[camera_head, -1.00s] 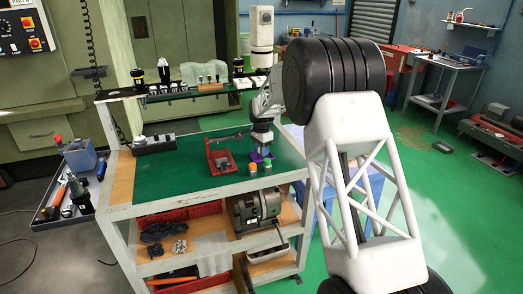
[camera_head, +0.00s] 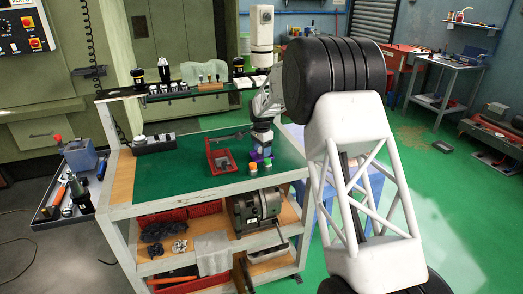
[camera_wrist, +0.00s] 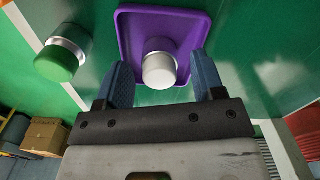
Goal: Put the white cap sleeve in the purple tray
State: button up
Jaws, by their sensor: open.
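The white cap sleeve (camera_wrist: 158,71), a short cylinder with a white end and a silver body, appears within the outline of the purple tray (camera_wrist: 130,38) in the wrist view. It looks to be standing on the tray floor. My gripper (camera_wrist: 161,62) is open, with one blue finger on each side of the sleeve and visible gaps between. In the head view my gripper (camera_head: 262,141) is low over the purple tray (camera_head: 257,157) near the right part of the green bench top. The sleeve cannot be made out there.
A green-capped sleeve (camera_wrist: 57,62) stands left of the tray in the wrist view. In the head view an orange-topped piece (camera_head: 253,168) and a green-topped piece (camera_head: 267,163) stand near the tray. A red bin (camera_head: 220,156) lies to the left.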

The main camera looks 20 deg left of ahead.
notch_tip(320, 180, up, 12)
dwell(0.6)
dwell(0.5)
dwell(0.4)
